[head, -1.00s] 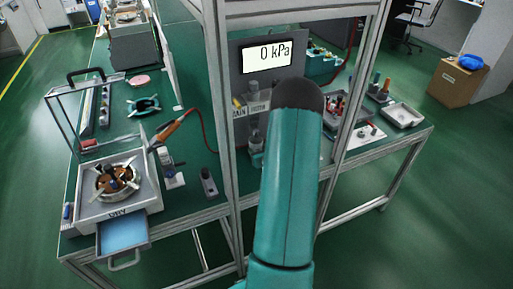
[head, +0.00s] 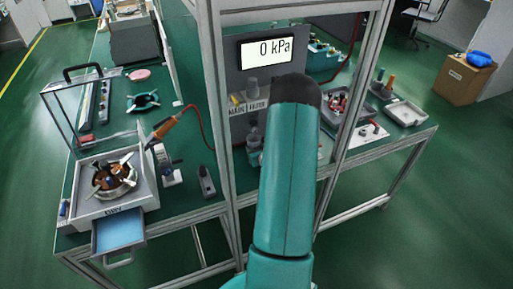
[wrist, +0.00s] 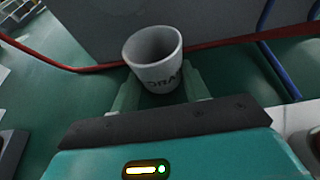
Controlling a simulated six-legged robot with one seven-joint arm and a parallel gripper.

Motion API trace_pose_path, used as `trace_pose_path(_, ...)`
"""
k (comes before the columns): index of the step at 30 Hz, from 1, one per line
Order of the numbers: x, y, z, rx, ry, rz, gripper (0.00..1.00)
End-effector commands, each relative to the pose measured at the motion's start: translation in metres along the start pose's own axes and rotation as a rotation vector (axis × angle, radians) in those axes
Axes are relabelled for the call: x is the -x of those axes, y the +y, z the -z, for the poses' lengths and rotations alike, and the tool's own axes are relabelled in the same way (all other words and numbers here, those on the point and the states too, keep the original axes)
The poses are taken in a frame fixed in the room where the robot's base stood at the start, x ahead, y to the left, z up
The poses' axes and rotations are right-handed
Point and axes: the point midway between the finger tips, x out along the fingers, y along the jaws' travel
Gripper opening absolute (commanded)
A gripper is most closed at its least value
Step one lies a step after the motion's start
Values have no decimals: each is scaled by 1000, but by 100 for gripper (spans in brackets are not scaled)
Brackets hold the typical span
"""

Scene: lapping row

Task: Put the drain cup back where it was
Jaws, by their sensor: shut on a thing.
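The drain cup (wrist: 158,74) is a small pale grey cup with dark lettering, partly readable, on its side. In the wrist view it stands mouth up, slightly tilted in the picture, between the two fingers of my gripper (wrist: 160,92). My gripper is shut on it. The inside of the cup looks empty. Whether its base touches the green surface below cannot be told. In the head view my own arm hides the gripper and the cup.
A grey panel with a 0 kPa display (head: 269,51) stands behind my arm, with a filter label (head: 249,106) below. Frame posts (head: 219,110) flank it. A red hose (wrist: 75,67) runs behind the cup. A device with an open blue drawer (head: 118,234) is at left.

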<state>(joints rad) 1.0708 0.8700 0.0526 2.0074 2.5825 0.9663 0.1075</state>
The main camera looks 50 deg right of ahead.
Motion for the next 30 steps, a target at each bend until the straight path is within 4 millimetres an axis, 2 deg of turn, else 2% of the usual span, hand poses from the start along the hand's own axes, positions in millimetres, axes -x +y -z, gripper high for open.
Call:
trace_pose_path(10, -4, 1, 12, -2, 12, -3, 24)
trace_pose_path(11, -5, 1, 13, -2, 14, -3, 50)
trace_pose_path(14, -5, 0, 13, -2, 15, -3, 68)
trace_pose_path(22, -5, 0, 12, -1, 14, -3, 68)
trace_pose_path(26, -2, 0, 6, -1, 12, -3, 68)
trace_pose_path(28, 1, 0, -2, -1, 11, -3, 68)
trace_pose_path(30, 16, 0, 0, -2, 13, -2, 68)
